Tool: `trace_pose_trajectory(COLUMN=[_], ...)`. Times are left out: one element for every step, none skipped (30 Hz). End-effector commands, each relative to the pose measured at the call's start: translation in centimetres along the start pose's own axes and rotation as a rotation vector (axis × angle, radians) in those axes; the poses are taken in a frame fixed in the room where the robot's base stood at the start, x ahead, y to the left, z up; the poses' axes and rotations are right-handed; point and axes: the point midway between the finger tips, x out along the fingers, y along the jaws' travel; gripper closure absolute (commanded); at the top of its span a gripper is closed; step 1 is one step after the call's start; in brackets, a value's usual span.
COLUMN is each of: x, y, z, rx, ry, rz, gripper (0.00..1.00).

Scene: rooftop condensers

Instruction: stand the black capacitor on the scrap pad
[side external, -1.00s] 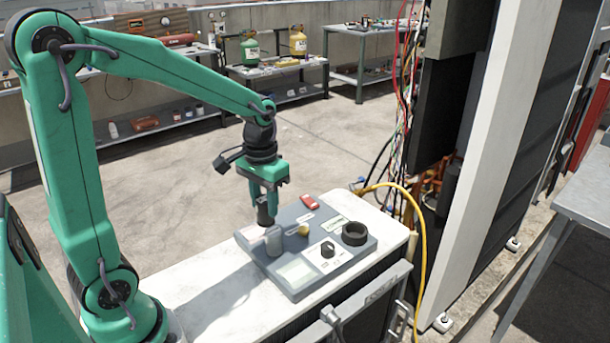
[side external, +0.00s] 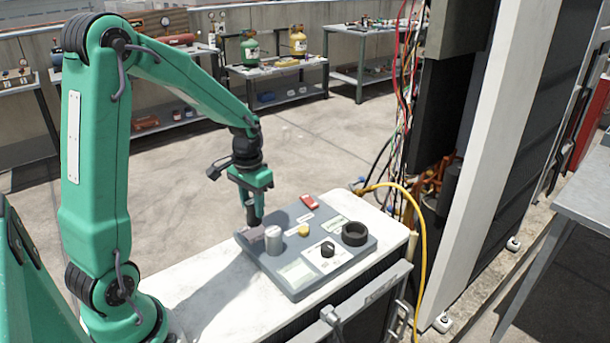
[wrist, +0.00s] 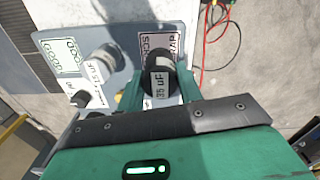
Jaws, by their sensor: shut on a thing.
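My gripper (side external: 252,203) is shut on the black capacitor (side external: 253,216), which hangs roughly upright below the jaws. In the wrist view the black capacitor (wrist: 156,60) shows its dark body and a white label between the fingers. The scrap pad (wrist: 147,40) shows partly behind the capacitor in the wrist view.
A silver capacitor (side external: 273,241) stands close beside the scrap pad on the grey tray (side external: 330,279). The tray also holds a yellow-topped part (side external: 304,230), a black knob (side external: 327,250), a black ring (side external: 354,233), a red part (side external: 309,201) and a pale green pad (side external: 296,271).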

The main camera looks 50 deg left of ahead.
Motion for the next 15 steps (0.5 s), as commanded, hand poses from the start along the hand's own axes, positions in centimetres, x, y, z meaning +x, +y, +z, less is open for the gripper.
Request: trace_pose_trajectory(x=[0.6,1.0,1.5,1.8,2.1,2.4,2.6,2.8,2.9,2.9,2.9,2.9,2.9,2.9,2.9], y=[0.0,0.0,0.0,0.0,0.0,0.0,0.0,0.0,0.0,0.0,0.0,0.0,0.0,0.0,0.0], z=[0.1,0.1,0.1,0.1,0.1,0.1,0.1,0.1,0.1,0.0,0.0,0.0,0.0,0.0,0.0], rx=[0.0,0.0,0.0,0.0,0.0,0.0,0.0,0.0,0.0,0.0,0.0,0.0,0.0,0.0,0.0], ry=[-0.004,-0.004,-0.004,-0.005,-0.004,-0.003,-0.003,-0.003,-0.001,-0.001,0.0,0.0,0.0,0.0,0.0], rz=[0.001,0.001,0.001,0.001,0.001,0.001,0.001,0.0,0.0,0.0,0.0,0.0,0.0,0.0,0.0], gripper=[0.89,0.89,0.89,0.89,0.89,0.89,0.89,0.89,0.89,0.89,0.89,0.89,0.89,0.89,0.89])
